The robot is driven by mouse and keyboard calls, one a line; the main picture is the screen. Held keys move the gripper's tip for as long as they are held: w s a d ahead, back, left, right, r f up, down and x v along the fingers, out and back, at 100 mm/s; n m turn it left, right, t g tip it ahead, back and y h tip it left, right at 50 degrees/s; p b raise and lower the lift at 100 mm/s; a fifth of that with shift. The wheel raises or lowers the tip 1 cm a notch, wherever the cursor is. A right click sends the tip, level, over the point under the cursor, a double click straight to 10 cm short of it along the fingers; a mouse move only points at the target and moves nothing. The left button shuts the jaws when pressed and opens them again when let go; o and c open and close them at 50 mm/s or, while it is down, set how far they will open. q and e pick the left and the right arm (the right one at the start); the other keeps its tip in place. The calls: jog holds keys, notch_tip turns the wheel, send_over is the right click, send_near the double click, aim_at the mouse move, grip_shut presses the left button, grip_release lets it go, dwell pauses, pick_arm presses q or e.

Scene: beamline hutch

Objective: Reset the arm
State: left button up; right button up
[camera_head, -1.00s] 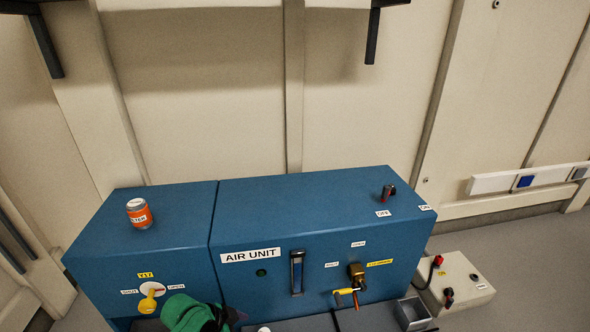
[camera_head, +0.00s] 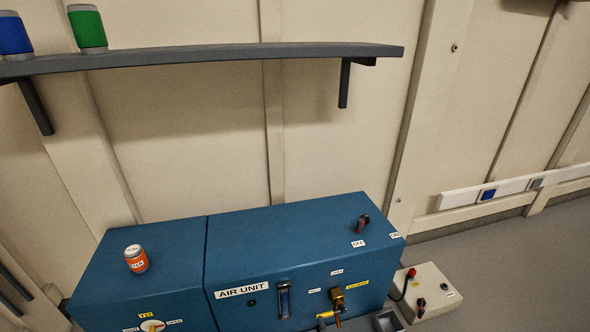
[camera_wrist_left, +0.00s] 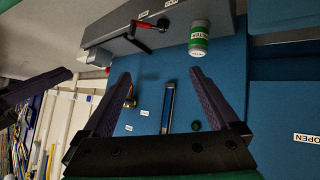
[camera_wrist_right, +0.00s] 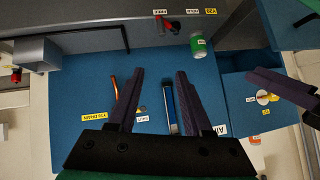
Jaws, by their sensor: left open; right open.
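My left gripper (camera_wrist_left: 161,76) is open in the left wrist view, with nothing between its two dark fingers. My right gripper (camera_wrist_right: 160,72) is open and empty in the right wrist view. Both point towards a blue panel with a flow gauge (camera_wrist_left: 169,105), which also shows in the right wrist view (camera_wrist_right: 171,105). A finger of the other gripper shows at the edge of each wrist view. Neither gripper shows in the head view. The blue air unit (camera_head: 300,225) stands low in the head view with an orange-labelled can (camera_head: 136,259) upright on its top.
A grey wall shelf (camera_head: 220,58) carries a blue can (camera_head: 14,35) and a green can (camera_head: 88,30). A pale control box (camera_head: 431,290) stands on the floor right of the unit. A green-labelled can (camera_wrist_left: 199,40) shows in the left wrist view. Floor at right is clear.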

pick_arm(q)
jog(key=s+a+r+g+y+p, duration=0.2)
jog(key=s+a+p, duration=0.5)
jog(key=p, duration=0.5)
jog(key=s+a+r+g+y+p, duration=0.2)
jog(key=s+a+r+g+p, duration=0.3)
jog(key=s+a+p, duration=0.3)
jog(key=s+p, duration=0.4)
jog(key=p, duration=0.1)
jog(key=shift+r+g+y, duration=0.3)
jog(key=shift+r+y, duration=0.1)
pick_arm(e)
jog(key=s+d+r+g+h, duration=0.2)
jog(key=s+d+r+g, duration=0.1)
jog(key=s+d, duration=0.4)
jog(key=s+d+r+g+h, duration=0.2)
jog(key=s+d+r+g, duration=0.2)
jog(key=s+d, duration=0.4)
jog(key=s, duration=0.4)
jog(key=shift+r+g+h, duration=0.3)
jog(key=shift+r+h, duration=0.1)
